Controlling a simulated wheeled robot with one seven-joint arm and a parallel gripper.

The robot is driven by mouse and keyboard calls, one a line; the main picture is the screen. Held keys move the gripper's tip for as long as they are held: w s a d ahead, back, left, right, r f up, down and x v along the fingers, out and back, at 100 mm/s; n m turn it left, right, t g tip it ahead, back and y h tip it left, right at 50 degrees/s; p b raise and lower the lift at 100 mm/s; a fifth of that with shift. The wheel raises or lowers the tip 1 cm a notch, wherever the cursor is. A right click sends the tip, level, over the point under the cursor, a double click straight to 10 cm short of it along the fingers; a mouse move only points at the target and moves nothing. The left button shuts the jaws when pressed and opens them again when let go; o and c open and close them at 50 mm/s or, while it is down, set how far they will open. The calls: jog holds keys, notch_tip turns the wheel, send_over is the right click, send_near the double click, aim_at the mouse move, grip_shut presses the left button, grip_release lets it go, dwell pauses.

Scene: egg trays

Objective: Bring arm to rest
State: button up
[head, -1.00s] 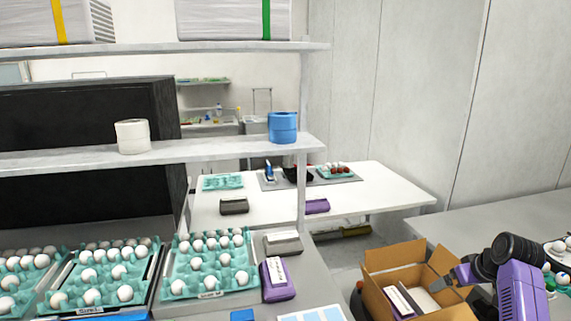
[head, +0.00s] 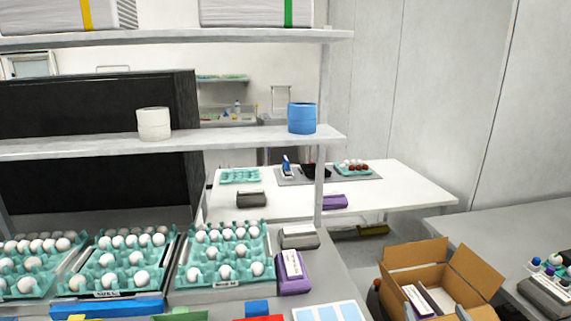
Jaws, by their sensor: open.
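My gripper and arm are not in view in the head view now. An open cardboard box (head: 408,255) stands at the lower right with its flaps up. A pale-topped carton (head: 417,300) and another pale item lie inside it.
Teal egg trays (head: 182,280) with white eggs line the bench at the lower left. A purple carton (head: 295,283) and a grey carton (head: 298,236) lie beside them. Shelves above hold a white roll (head: 154,124) and a blue roll (head: 302,118). A white table (head: 420,188) stands behind.

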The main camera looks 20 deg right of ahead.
jog(key=s+a+f+n+y+b, duration=0.2)
jog(key=s+a+n+y+b, duration=0.1)
jog(key=s+a, duration=1.1)
jog(key=s+a+f+n+t+y+b, duration=0.1)
jog(key=s+a+y, duration=0.5)
jog(key=s+a, duration=0.8)
jog(key=a+f+n+b, duration=0.1)
jog(key=a+n+b, duration=0.1)
jog(key=a, duration=0.2)
jog(key=shift+s+t, duration=0.3)
jog(key=shift+s, duration=0.1)
